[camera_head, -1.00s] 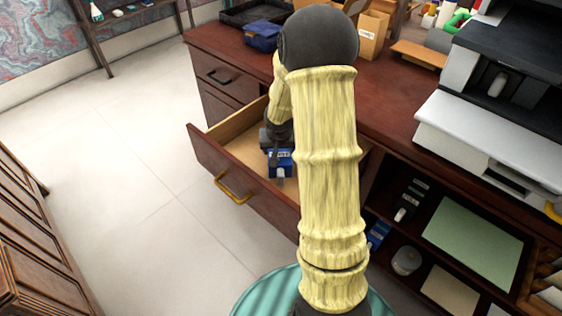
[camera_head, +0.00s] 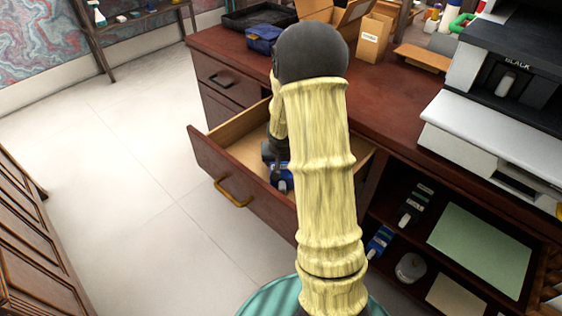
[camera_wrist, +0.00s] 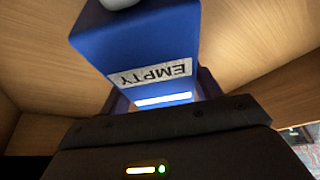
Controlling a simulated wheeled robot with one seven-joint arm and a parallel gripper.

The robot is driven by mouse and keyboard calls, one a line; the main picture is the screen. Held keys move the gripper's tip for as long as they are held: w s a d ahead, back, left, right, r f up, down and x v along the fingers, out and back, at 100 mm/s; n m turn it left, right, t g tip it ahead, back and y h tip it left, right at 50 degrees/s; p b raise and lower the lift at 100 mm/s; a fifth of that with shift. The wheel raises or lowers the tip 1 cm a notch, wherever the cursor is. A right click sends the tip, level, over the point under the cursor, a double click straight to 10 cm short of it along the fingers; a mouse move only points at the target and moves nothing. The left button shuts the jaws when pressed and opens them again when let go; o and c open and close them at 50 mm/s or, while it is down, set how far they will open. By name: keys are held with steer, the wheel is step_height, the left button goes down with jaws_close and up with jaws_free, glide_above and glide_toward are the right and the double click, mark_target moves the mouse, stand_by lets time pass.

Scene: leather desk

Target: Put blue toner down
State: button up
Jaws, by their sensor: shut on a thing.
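The blue toner (camera_wrist: 140,50) is a blue box with a white label reading "EMPTY" and a grey knob at its end, seen close up in the wrist view. My gripper (camera_wrist: 165,108) is shut on it. In the head view the blue toner (camera_head: 284,181) shows inside the open drawer (camera_head: 236,138), partly hidden by my arm. My gripper (camera_head: 273,158) is low in the drawer there. In the wrist view, wooden drawer walls surround the toner. I cannot tell whether it touches the drawer floor.
A dark blue item (camera_head: 263,38) and a black tray (camera_head: 258,15) sit on the desk (camera_head: 390,95) behind the drawer. A printer (camera_head: 490,115) stands at the right. Shelves below hold another blue cartridge (camera_head: 379,241) and a green sheet (camera_head: 480,248). The drawer's left part looks empty.

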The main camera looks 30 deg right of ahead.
steer(key=o, duration=1.3)
steer(key=shift+r, duration=0.1)
steer(key=shift+r+p, duration=0.3)
steer(key=p+v, duration=0.4)
steer(key=v, duration=0.7)
steer(key=shift+s+a+r+p, duration=0.1)
steer(key=shift+s+p, duration=0.15)
steer(key=shift+p, duration=0.15)
